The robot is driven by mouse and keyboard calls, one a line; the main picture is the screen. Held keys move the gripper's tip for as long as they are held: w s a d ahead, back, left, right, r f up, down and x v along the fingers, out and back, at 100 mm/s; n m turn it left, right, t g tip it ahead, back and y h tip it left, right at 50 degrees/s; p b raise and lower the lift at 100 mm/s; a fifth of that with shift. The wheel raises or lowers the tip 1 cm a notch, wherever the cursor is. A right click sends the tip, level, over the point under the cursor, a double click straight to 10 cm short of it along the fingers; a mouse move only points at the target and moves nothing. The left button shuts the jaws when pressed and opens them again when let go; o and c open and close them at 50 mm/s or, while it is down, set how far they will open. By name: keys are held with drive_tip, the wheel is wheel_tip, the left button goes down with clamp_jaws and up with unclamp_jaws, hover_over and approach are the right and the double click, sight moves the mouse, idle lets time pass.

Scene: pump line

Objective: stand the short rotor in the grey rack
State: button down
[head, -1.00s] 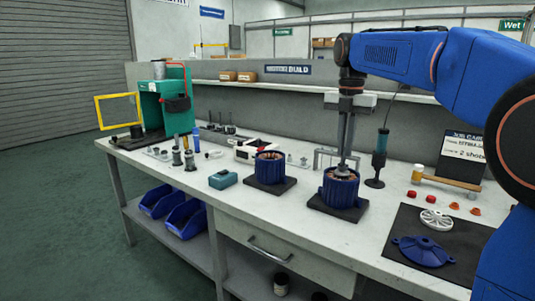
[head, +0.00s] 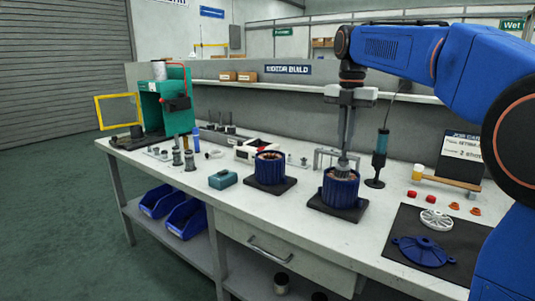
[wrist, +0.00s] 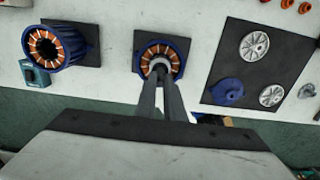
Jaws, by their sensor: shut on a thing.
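My gripper (head: 344,150) points down over the right blue stator (head: 340,190), which stands on a black pad. Its long fingers are shut on a grey round rotor (head: 342,164) at the mouth of the stator bore. The wrist view shows the fingertips and the rotor's pale rim (wrist: 160,66) inside the ring of copper windings. The rotor's lower part is hidden in the bore, so its length cannot be told. A long grey rack (head: 236,138) with several dark upright posts or shafts stands at the back left of the bench.
A second blue stator (head: 269,170) stands left of the gripper. A grey arch (head: 325,152) and a dark upright tool (head: 380,158) stand close behind. A green press (head: 180,120) is at the far left. A black mat (head: 408,225) with parts lies right.

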drive_tip(key=shift+r, duration=1.15)
drive_tip(key=shift+r, duration=2.15)
drive_tip(key=shift+s, duration=0.15)
idle(0.6)
